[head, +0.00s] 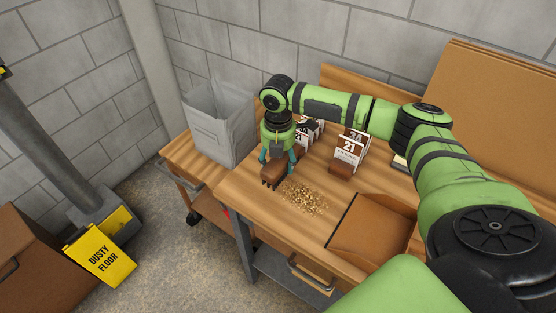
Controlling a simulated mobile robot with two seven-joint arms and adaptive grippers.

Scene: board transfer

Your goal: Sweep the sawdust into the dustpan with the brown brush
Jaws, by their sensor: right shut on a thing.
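The sawdust (304,198) lies in a loose pale patch on the wooden workbench (262,206). My right gripper (277,163) points down at the left part of the bench and is shut on the brown brush (271,174). The brush has dark bristles and is at the left edge of the sawdust; I cannot tell whether the bristles touch the bench. The brown dustpan (372,229) lies to the right of the sawdust, with its dark edge towards it. A strip of bare bench separates them. My left gripper is out of view.
Numbered cards (348,153) stand behind the sawdust, one by a small brown block (340,170). A grey bin (221,124) stands at the left on a wheeled cart. A cardboard panel (500,110) leans at the back right. A yellow "dusty floor" sign (101,254) stands at the left.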

